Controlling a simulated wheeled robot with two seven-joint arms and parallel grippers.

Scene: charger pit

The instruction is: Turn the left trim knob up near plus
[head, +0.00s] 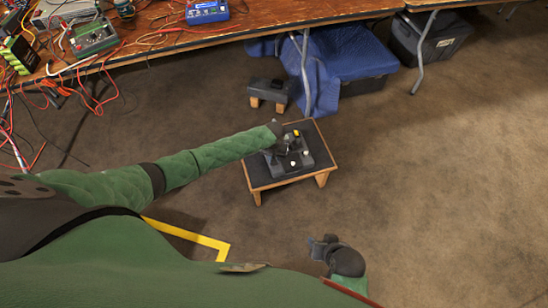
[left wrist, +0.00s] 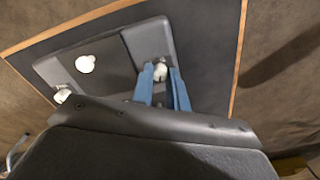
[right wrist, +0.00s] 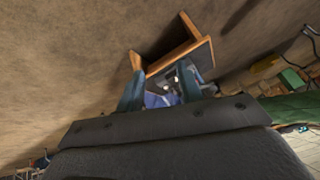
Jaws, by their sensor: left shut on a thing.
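A dark control box (head: 318,158) with several small knobs and a yellow-orange part sits on a low wood-edged stand. My left gripper (head: 284,147) reaches down over its left side; my arm hides part of it. In the left wrist view, the blue fingers (left wrist: 165,88) are shut around a white knob (left wrist: 160,72) at the box's edge. Another white knob (left wrist: 86,64) and a third (left wrist: 62,96) stand to the left, apart from the fingers. Markings such as a plus are too small to read. My right gripper (head: 322,244) is away from the box, with fingers apart (right wrist: 160,90) and empty.
The stand's wooden edge (head: 290,183) surrounds the box. A smaller low stool (head: 270,92) is behind it. A workbench (head: 160,40) with cables and devices runs along the back, with a blue cloth (head: 350,55) below. The floor at right is clear.

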